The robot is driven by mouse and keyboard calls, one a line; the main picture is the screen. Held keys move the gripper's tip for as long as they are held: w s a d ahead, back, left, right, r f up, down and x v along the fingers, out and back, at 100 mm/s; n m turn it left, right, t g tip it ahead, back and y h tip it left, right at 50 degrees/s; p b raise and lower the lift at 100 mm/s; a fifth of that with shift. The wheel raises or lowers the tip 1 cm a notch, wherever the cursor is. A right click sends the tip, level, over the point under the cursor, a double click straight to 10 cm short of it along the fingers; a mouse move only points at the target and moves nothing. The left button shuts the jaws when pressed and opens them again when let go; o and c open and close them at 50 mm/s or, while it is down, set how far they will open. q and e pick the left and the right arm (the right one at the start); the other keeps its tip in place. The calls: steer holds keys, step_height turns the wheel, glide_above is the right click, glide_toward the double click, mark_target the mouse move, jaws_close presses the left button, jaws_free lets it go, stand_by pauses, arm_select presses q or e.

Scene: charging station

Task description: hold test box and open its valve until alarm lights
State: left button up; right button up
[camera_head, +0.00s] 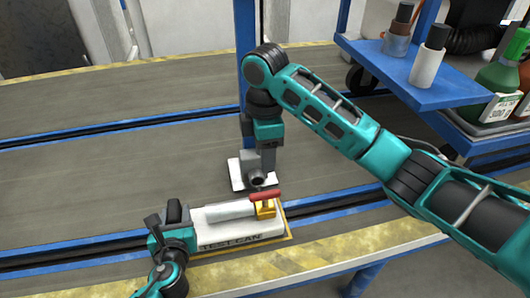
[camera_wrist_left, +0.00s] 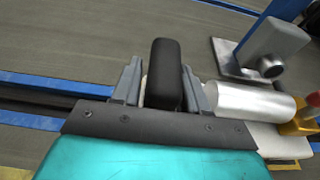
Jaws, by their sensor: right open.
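The white test box (camera_head: 238,238), lettered TEST CAN, lies near the table's front edge with a pale cylinder along its top. Its valve has a red handle (camera_head: 266,195) on a yellow body (camera_head: 265,209) at the right end; the yellow part also shows at the right edge of the left wrist view (camera_wrist_left: 301,124). My left gripper (camera_head: 168,217) is at the box's left end. In the left wrist view its grey fingers (camera_wrist_left: 163,85) stand closely around a black upright part. My right gripper (camera_head: 266,160) is open, pointing down above and behind the valve; its fingertips partly merge with the grey fixture.
A grey fixture with a round port (camera_head: 257,179) stands on a white plate behind the valve; the left wrist view shows it clearly (camera_wrist_left: 270,50). A blue post rises behind it. A blue cart shelf (camera_head: 400,75) with bottles stands at the right. The table's left side is clear.

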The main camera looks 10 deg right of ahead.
arm_select(q)
steer(key=o, duration=0.3)
steer(key=shift+o, duration=0.2)
steer(key=shift+s, duration=0.15)
